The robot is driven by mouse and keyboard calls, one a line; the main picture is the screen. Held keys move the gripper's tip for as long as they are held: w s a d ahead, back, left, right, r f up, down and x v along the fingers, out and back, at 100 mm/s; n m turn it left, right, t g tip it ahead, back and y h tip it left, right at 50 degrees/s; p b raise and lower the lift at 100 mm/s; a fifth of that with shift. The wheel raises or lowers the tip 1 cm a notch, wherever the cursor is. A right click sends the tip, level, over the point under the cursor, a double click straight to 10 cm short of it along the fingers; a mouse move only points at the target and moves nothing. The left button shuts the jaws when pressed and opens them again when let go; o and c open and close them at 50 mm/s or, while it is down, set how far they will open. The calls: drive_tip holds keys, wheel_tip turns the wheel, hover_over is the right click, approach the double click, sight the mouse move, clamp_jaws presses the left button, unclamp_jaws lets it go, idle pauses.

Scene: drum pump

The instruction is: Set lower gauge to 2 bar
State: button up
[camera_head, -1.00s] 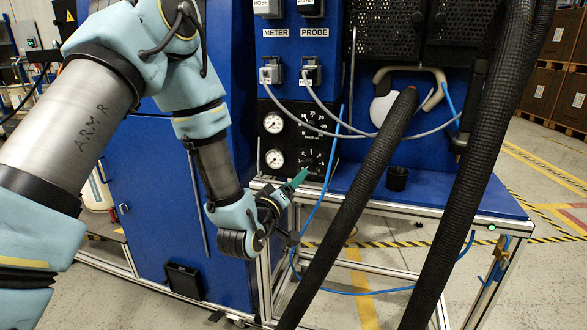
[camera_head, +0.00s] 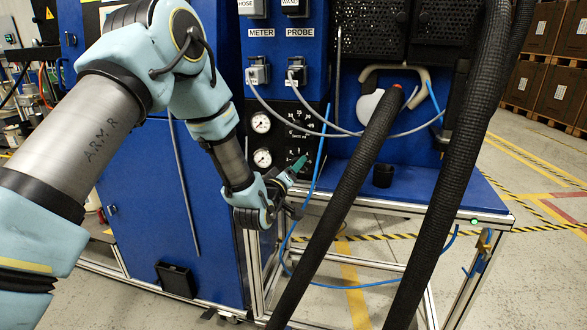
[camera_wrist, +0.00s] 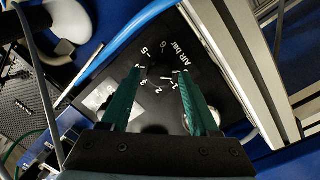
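The black gauge panel (camera_head: 285,150) on the blue cabinet carries two round white gauges. The lower gauge (camera_head: 262,158) is left of the lower dial scale; its needle is too small to read. My gripper (camera_head: 299,162) is in front of the lower right of the panel, covering part of that scale. In the wrist view my gripper (camera_wrist: 160,73) is open, its two green fingers apart. The lower dial scale (camera_wrist: 160,75), with white numbers and "AIR bar", shows between and beyond the fingertips. The knob is dark and hard to make out; contact cannot be told.
The upper gauge (camera_head: 261,123) sits above. A blue hose (camera_head: 309,200) hangs just right of my gripper and crosses the wrist view. Thick black hoses (camera_head: 345,185) hang further right. A metal frame post (camera_wrist: 245,55) runs close beside the panel.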

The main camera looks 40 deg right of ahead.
clamp_jaws()
drive_tip(key=shift+m+b, duration=0.3)
drive_tip(key=shift+b, duration=0.1)
drive_tip(key=m+b, duration=0.2)
drive_tip(key=shift+f+m+b, duration=0.1)
drive_tip(key=shift+m+b, duration=0.2)
drive_tip(key=shift+m, duration=0.1)
drive_tip(key=m+y+b, duration=0.1)
drive_tip(key=m+b, duration=0.3)
drive_tip(key=m, duration=0.1)
drive_tip(key=m+b, duration=0.1)
drive_tip(key=m, duration=0.1)
drive_tip(key=m+b, duration=0.1)
drive_tip(key=m, duration=0.1)
drive_tip(key=shift+s+t+y+b, duration=0.15)
drive_tip(key=shift+t+y+b, duration=0.15)
drive_tip(key=shift+b, duration=0.1)
drive_tip(key=shift+r+m+t+y+b, duration=0.15)
drive_tip(key=shift+m+b, duration=0.25)
drive_tip(key=shift+m, duration=0.6)
drive_tip(key=shift+r+m+t+y+b, duration=0.15)
drive_tip(key=shift+m+b, duration=0.2)
drive_tip(key=shift+m, duration=0.65)
